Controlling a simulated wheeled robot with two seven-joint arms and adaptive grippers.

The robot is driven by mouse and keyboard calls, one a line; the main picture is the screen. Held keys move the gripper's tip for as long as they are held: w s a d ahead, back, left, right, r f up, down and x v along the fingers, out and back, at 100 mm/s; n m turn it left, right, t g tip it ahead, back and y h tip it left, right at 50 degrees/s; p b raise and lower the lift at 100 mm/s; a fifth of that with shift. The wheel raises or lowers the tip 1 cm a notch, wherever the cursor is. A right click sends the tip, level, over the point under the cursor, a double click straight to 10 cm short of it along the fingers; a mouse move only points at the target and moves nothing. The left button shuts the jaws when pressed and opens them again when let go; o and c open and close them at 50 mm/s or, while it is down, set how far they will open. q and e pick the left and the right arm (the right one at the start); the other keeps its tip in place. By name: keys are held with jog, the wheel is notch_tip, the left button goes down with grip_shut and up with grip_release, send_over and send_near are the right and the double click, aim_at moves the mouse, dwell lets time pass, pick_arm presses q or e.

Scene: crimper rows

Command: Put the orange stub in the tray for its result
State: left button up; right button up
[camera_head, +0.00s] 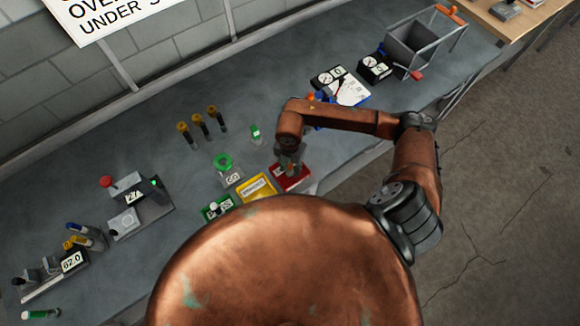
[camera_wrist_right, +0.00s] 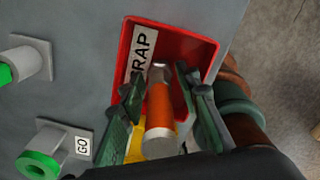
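The red tray (camera_head: 297,182) sits near the front edge of the bench, and its label reads "RAP" in the wrist view (camera_wrist_right: 207,48). My right gripper (camera_head: 290,168) is over it, pointing down. In the wrist view the orange stub (camera_wrist_right: 160,105), with grey metal ends, lies between the fingers of my right gripper (camera_wrist_right: 160,85). Thin gaps show on both sides of the stub, so the fingers look open around it. Its far end is over or in the red tray; contact with the floor cannot be told. The stub is hidden in the head view. My left gripper is out of view.
A yellow tray (camera_head: 257,187) and a green tray (camera_head: 217,207) stand left of the red one. A green ring gauge labelled GO (camera_head: 223,163) and a green plug gauge (camera_head: 255,134) stand behind. Dark posts with yellow tops (camera_head: 198,122) stand farther back. A grey bin (camera_head: 412,48) is at far right.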

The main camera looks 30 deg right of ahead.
jog(key=shift+o, duration=0.2)
jog(key=shift+r, duration=0.1)
jog(key=shift+r, duration=0.2)
notch_tip(320, 180, up, 12)
jog(key=shift+f+b, duration=0.1)
jog(key=shift+b, duration=0.65)
